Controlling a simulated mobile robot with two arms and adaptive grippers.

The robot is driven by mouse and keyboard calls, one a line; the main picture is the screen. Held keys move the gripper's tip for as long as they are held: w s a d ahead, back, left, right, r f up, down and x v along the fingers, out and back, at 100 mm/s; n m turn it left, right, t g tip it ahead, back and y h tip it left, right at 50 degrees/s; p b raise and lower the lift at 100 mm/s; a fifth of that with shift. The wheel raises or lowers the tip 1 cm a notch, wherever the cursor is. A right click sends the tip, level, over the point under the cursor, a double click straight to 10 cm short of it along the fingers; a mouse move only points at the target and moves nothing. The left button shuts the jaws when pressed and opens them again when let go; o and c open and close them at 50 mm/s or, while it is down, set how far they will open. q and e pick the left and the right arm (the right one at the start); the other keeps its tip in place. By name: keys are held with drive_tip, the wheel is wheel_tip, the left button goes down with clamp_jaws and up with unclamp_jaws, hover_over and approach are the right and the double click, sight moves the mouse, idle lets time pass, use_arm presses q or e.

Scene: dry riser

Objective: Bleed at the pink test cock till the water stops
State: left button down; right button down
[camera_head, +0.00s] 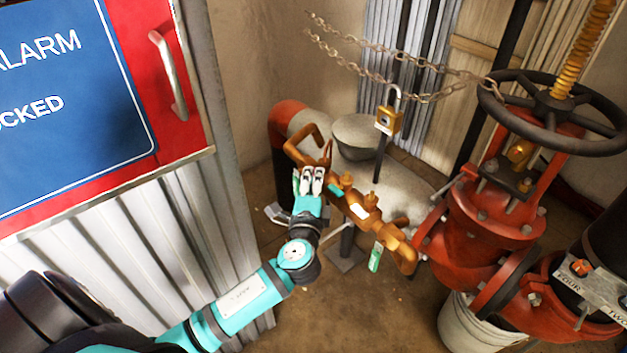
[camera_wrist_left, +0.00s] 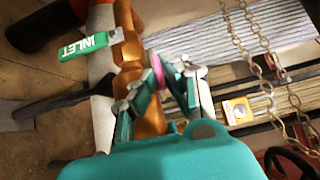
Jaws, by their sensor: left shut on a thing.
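My left gripper (camera_head: 311,180) reaches the bronze pipe assembly (camera_head: 362,212) at its upper left part, by the bent pipe. In the left wrist view the gripper (camera_wrist_left: 160,82) is shut on the pink test cock (camera_wrist_left: 157,70), of which a pink rim shows between the fingers. The rest of the cock is hidden by the fingers, and I cannot see it in the head view. The bronze body (camera_wrist_left: 131,62) runs beside the fingers. I cannot make out any water. My right gripper is not in view.
A green handle marked INLET (camera_wrist_left: 86,45) sticks out from the bronze pipe; another green handle (camera_head: 376,257) hangs at its lower end. A padlock (camera_head: 388,119) and chain (camera_head: 440,92) hang behind. A red valve with black handwheel (camera_head: 555,110) and a white bucket (camera_head: 470,325) stand right.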

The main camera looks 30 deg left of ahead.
use_arm(q)
drive_tip(key=shift+f, duration=0.1)
drive_tip(key=c, duration=1.7)
unclamp_jaws()
drive_tip(key=v, duration=1.2)
drive_tip(key=shift+s, duration=0.1)
drive_tip(key=shift+a, duration=0.1)
